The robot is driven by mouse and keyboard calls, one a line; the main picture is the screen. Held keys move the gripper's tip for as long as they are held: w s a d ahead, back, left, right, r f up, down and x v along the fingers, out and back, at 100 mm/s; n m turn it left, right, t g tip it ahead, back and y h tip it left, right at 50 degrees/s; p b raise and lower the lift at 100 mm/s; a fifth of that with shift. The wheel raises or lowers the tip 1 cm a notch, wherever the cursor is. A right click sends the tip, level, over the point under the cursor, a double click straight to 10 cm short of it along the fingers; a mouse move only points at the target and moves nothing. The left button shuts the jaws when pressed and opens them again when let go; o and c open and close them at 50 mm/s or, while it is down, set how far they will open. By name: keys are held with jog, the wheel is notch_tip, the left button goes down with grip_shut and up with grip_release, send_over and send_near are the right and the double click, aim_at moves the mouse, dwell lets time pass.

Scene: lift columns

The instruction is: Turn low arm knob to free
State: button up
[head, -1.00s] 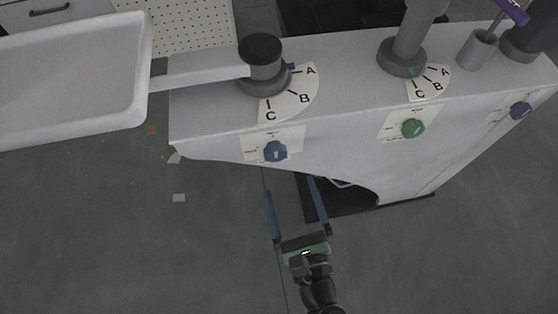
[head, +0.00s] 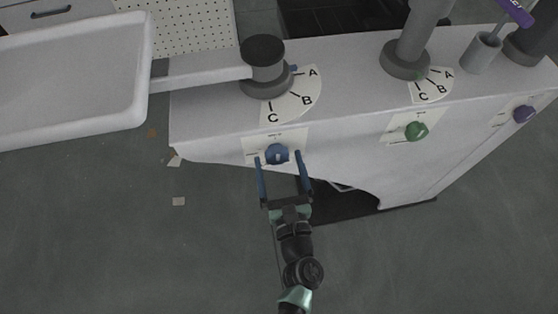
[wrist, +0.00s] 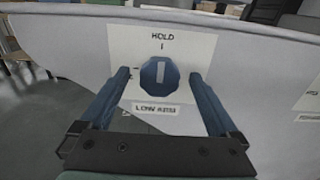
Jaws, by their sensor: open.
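The low arm knob (head: 277,154) is blue and many-sided, set on a white label plate on the front of the grey-white housing. In the wrist view the knob (wrist: 160,77) has a white mark pointing straight up at the word HOLD, with a LOW ARM label below it. My gripper (head: 278,156) is open, its two blue fingers on either side of the knob. In the wrist view my gripper (wrist: 160,80) shows a gap between each finger and the knob. Whether the fingertips reach past the knob's face is hard to tell.
A green knob (head: 416,131) and a purple knob (head: 523,113) sit farther right on the housing (head: 350,150). A white tray arm (head: 70,75) extends left from a short dark column (head: 264,68). The floor in front is open.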

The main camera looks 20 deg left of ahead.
jog(key=shift+w+a, duration=0.2)
jog(key=shift+w, duration=0.05)
jog(key=c, duration=1.4)
jog(key=shift+o, duration=0.2)
